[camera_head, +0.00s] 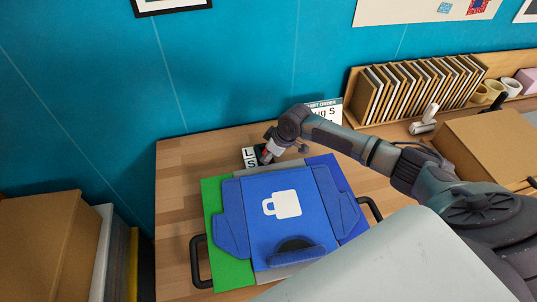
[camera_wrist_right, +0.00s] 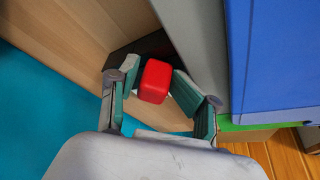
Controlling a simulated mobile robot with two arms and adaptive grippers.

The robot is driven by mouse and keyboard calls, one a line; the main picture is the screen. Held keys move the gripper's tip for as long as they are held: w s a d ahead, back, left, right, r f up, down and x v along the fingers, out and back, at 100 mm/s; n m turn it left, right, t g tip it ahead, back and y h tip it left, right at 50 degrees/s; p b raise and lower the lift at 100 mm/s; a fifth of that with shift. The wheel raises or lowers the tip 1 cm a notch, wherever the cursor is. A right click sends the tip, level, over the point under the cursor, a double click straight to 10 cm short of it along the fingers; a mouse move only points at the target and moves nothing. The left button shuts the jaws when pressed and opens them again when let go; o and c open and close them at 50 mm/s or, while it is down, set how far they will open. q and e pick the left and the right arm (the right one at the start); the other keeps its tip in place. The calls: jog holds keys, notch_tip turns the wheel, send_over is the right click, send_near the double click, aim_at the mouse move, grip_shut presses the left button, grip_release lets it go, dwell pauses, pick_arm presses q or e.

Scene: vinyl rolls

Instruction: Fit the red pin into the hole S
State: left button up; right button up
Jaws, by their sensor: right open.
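The red pin (camera_wrist_right: 155,82) shows in the right wrist view as a rounded red block between my right gripper's two fingers (camera_wrist_right: 154,74). A narrow gap shows on each side of it, so the fingers are open around it. Dark material lies behind the pin. In the head view the red pin (camera_head: 265,156) is a small red spot beside white tiles marked L and S (camera_head: 250,158), partly covered by my right gripper (camera_head: 270,151). The hole S itself is hidden, and I cannot tell whether the pin sits in a hole. My left gripper is out of view.
A blue shirt-folding board (camera_head: 245,220) with a white mug print and black handles lies in front of the tiles. An order card (camera_head: 325,112) reading "ug S" stands behind my arm. A rack of boards (camera_head: 415,88) and a cardboard box (camera_head: 490,145) are at right.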

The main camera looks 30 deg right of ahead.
jog(key=v, duration=1.2)
jog(key=shift+w+d, duration=0.1)
jog(key=shift+w, duration=0.05)
